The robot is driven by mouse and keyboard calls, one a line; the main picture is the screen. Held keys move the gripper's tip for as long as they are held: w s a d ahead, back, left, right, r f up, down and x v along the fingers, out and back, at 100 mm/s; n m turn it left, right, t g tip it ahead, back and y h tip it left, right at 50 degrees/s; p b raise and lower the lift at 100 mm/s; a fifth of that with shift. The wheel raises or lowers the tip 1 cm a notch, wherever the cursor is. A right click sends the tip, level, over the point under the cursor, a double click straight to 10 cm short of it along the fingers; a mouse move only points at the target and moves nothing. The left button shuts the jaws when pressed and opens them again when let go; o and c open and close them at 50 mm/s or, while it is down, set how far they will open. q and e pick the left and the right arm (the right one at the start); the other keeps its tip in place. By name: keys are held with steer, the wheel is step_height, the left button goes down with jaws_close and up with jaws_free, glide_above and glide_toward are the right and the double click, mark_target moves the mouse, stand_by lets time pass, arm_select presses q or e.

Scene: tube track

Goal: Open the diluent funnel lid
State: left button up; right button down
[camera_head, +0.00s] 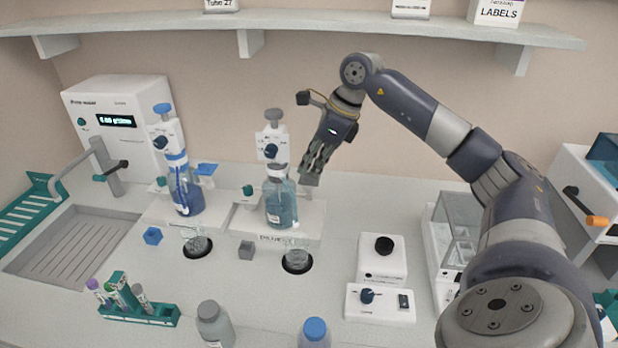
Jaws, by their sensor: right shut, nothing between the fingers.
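My right gripper (314,168) comes in from the right, points down and is shut and empty just right of the diluent bottle (279,200). This bottle of blue-grey liquid, with a grey-topped dispenser (272,144), stands on a white base (311,215) with a partly readable label. A small grey piece (311,180) at my fingertips may be the diluent funnel lid. My fingers partly cover it, and I cannot tell whether they touch it or whether it is open. A similar blue piece (207,168) sits beside the left, bluer bottle (187,192). My left gripper is not in view.
A blue cube (153,236) and a grey cube (246,250) lie before the bases, near two dark round openings. A green tube rack (137,312) and two bottles (214,325) (314,334) stand in front. A white knob device (383,257) is at right; a shelf (300,25) runs above.

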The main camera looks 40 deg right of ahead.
steer(key=shift+f+b, duration=1.15)
steer(key=shift+f, duration=0.55)
steer(key=shift+f, duration=0.1)
steer(key=shift+f+b, duration=0.3)
steer(key=shift+f, duration=0.1)
